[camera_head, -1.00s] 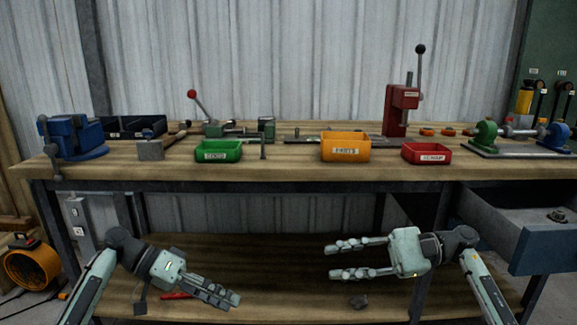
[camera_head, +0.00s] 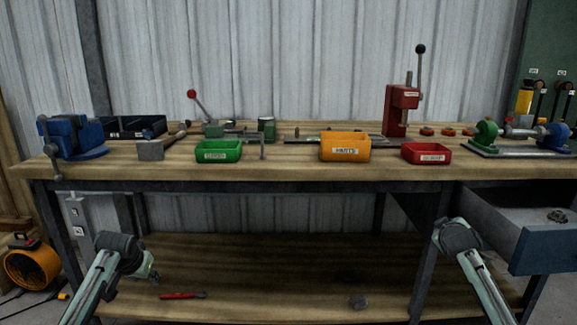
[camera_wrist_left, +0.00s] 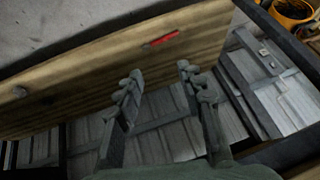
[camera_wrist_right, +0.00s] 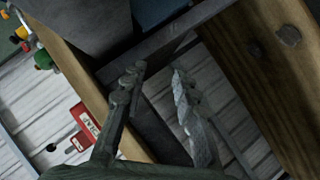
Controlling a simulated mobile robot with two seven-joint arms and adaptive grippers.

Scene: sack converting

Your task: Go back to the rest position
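My left gripper (camera_wrist_left: 160,72) is open in the left wrist view, its two fingers apart with nothing between them. In the head view only a small part of it shows beside the left wrist, in front of the lower shelf. My right gripper (camera_wrist_right: 157,72) is open and empty in the right wrist view. In the head view it is hidden behind my right forearm, below the bench's right side. Both forearms stand low in front of the workbench (camera_head: 300,172), one on each side, clear of the top.
On the bench stand a green bin (camera_head: 218,151), an orange bin (camera_head: 345,147), a red bin (camera_head: 426,154), a blue vise (camera_head: 70,138) and a red press (camera_head: 402,105). An open drawer (camera_head: 545,248) juts out at right. A red tool (camera_head: 182,296) lies on the lower shelf (camera_head: 270,270).

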